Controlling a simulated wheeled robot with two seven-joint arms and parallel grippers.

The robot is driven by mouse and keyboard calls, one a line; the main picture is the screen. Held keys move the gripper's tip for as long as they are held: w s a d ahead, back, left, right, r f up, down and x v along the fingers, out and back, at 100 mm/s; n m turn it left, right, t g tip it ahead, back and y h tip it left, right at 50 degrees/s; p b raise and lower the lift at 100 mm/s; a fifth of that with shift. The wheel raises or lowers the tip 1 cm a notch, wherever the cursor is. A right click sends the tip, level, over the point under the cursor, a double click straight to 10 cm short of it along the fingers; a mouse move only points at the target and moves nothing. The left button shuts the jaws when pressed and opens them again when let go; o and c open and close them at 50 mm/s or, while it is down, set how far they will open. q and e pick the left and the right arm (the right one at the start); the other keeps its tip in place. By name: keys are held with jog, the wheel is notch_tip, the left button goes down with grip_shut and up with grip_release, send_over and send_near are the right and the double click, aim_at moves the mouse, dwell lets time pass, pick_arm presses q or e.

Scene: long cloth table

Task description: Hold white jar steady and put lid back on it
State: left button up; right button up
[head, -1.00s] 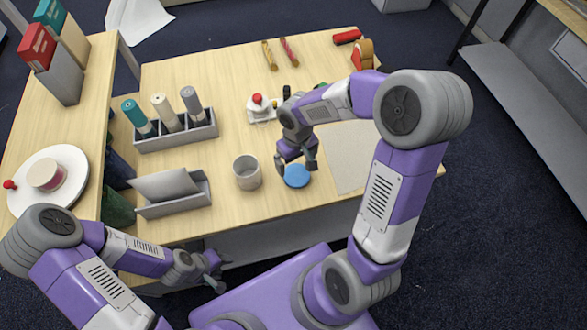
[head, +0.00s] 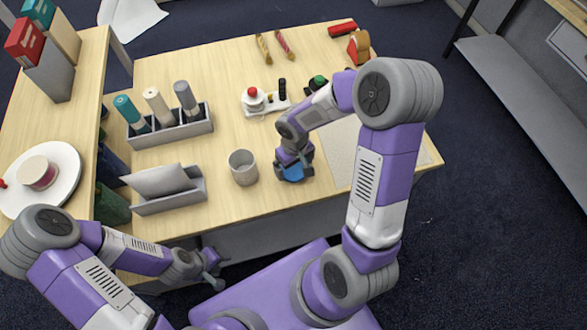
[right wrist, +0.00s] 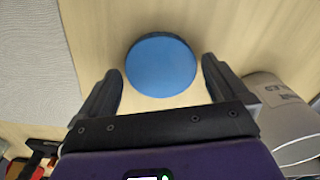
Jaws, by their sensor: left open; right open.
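The white jar (head: 243,168) stands upright and open-topped on the wooden table, left of my right gripper. In the right wrist view the jar (right wrist: 282,118) shows at the right edge with dark print on its side. The round blue lid (right wrist: 161,64) lies flat on the table, apart from the jar. My right gripper (right wrist: 160,88) is open, with one finger on each side of the lid's near part. In the head view the right gripper (head: 291,177) partly hides the lid. My left gripper (head: 216,276) is open and empty in front of the table's near edge.
A grey holder (head: 175,133) with several bottles and a grey tray (head: 172,202) stand left of the jar. A pale mat (head: 343,150) lies right of the lid. A white base with a red knob (head: 253,93) stands behind. Table in front of the jar is clear.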

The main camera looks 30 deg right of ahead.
aim_at(294, 169)
jog(key=shift+f, duration=0.45)
jog(key=c, duration=0.8)
notch_tip(294, 169, up, 10)
jog(key=shift+r+p, duration=0.1)
jog(key=shift+p, duration=1.05)
